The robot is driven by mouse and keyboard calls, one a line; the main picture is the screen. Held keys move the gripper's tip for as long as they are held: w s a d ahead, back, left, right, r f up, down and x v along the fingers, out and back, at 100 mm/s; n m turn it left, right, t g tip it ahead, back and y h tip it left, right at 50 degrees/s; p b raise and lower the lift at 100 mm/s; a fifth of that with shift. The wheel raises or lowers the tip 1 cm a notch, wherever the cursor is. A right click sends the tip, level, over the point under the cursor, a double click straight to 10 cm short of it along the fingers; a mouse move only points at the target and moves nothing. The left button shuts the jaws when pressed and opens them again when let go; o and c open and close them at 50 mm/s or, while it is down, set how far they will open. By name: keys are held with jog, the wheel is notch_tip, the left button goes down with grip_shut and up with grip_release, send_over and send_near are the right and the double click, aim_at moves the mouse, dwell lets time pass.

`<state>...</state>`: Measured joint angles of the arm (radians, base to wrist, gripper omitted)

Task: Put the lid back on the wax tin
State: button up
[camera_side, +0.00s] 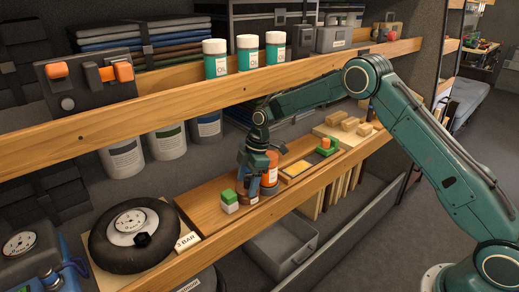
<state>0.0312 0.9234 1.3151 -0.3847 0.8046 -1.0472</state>
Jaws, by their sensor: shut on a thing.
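My gripper (258,174) reaches down to the wooden board on the middle shelf. It is shut on an orange, round thing (271,170) with a pale label, at the right side of its jaws. The jaws hide part of this thing, and I cannot tell whether it is the wax tin, its lid or another container. It is low over the board; whether it touches the board is unclear. No separate wax tin or lid can be made out for sure at this size.
A green-and-white block (230,201) stands just left of my gripper. To the right lie a yellow-topped flat tray (296,169), a green piece with an orange knob (326,147) and several wooden blocks. The shelf's wooden front rail (225,240) borders the board.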

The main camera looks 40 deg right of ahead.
dwell(0.4)
jog(key=o, duration=1.2)
jog(key=shift+o, duration=0.2)
jog(key=shift+r, duration=0.1)
jog(key=shift+r, duration=3.4)
jog(key=shift+c, duration=0.4)
grip_shut()
